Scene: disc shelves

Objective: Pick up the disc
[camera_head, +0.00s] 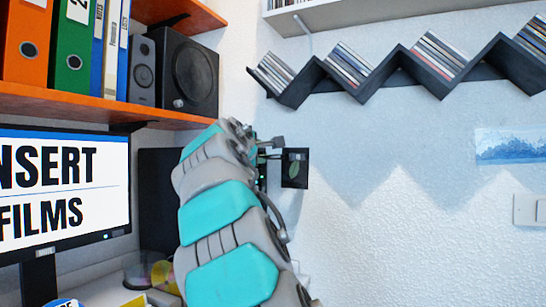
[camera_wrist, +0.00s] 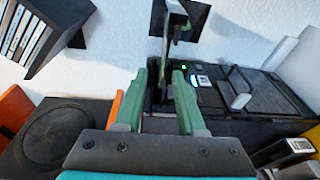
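A dark, square, thin case with a green leaf-like picture (camera_head: 295,168) shows just right of the end of my arm in the head view; I cannot tell for sure that it is the disc. My gripper (camera_head: 268,150) is seen from behind there, and its fingers are mostly hidden. In the wrist view my gripper's two green fingers (camera_wrist: 160,82) stand apart with a dark gap between them. A dark thin plate, seen nearly edge-on (camera_wrist: 172,40), rises beyond the fingertips. I cannot tell whether the fingers touch it.
A zigzag wall shelf (camera_head: 433,68) holds several rows of cases at upper right. An orange shelf (camera_head: 95,103) with binders and black speakers (camera_head: 194,78) is close to my arm at left. A monitor (camera_head: 60,195) stands below it. The wall at right is mostly clear.

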